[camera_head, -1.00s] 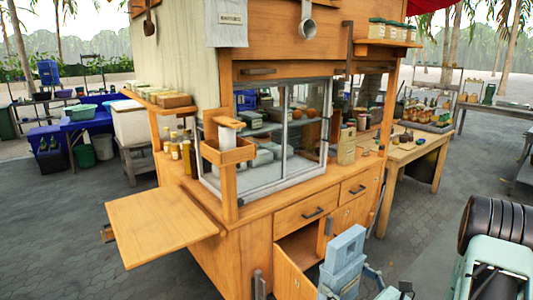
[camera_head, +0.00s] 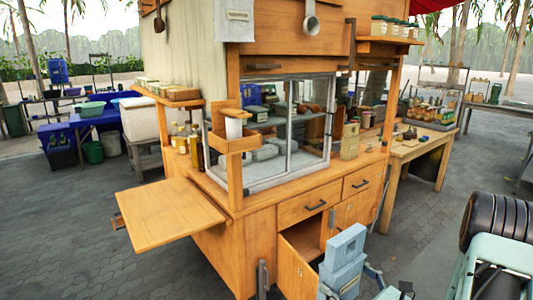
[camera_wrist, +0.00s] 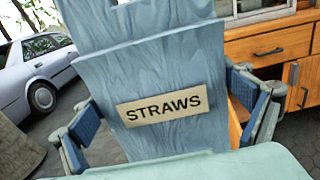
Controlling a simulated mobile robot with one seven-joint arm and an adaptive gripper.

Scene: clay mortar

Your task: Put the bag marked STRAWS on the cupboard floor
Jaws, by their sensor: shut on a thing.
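The blue-grey bag marked STRAWS (camera_wrist: 190,75) fills the middle of the wrist view, its tan label facing the camera. My gripper (camera_wrist: 168,128) has a finger pad on each side of the bag and is shut on it. In the head view the bag (camera_head: 344,262) is held upright at the bottom, in front of the cart's lower cupboard. The cupboard (camera_head: 304,237) stands open, with its door (camera_head: 296,272) swung out to the left of the bag. The bag hides part of the opening, and the cupboard floor is hard to see.
Closed drawers (camera_head: 309,203) sit above the cupboard, below the counter. A fold-out side shelf (camera_head: 170,212) juts out at the left. A wooden table (camera_head: 425,150) stands to the right of the cart. Open paving lies at the front right.

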